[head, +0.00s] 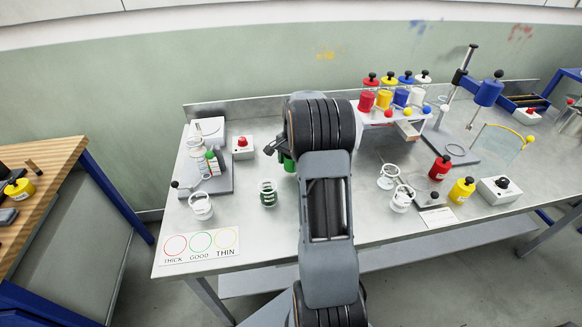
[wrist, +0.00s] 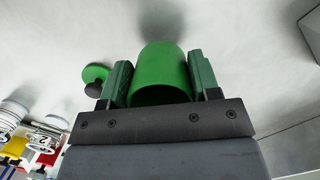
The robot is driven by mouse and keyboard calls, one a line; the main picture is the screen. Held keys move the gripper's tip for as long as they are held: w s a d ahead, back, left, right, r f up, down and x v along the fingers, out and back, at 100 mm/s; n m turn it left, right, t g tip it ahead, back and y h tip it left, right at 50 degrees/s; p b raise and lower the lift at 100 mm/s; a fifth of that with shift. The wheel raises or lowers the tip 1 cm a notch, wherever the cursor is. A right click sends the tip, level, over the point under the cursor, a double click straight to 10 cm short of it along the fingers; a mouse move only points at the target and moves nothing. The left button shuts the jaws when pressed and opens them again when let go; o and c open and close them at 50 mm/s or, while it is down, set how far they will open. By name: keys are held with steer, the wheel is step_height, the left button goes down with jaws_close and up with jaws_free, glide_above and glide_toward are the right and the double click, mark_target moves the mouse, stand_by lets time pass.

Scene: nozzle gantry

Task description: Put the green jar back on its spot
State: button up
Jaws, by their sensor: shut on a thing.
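The green jar (wrist: 160,72) sits between the two fingers of my gripper (wrist: 160,82) in the wrist view, with a finger against each side. In the head view a bit of the green jar (head: 289,164) shows beside my arm, which hides the rest. My gripper (head: 275,150) is mostly hidden there, over the middle of the bench. Whether the jar touches the bench is unclear. I cannot make out which place is its spot. A round green piece with a dark knob (wrist: 95,78) is left of the fingers in the wrist view.
A white rack (head: 392,115) with red, yellow, blue and white containers stands at the back. Glass cups (head: 402,198) and small red (head: 440,168) and yellow (head: 462,190) jars are at right. A THICK/GOOD/THIN card (head: 200,245) lies front left.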

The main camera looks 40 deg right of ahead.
mark_target(291, 168)
steer(key=shift+f, duration=1.4)
steer(key=shift+f, duration=0.15)
steer(key=o, duration=0.9)
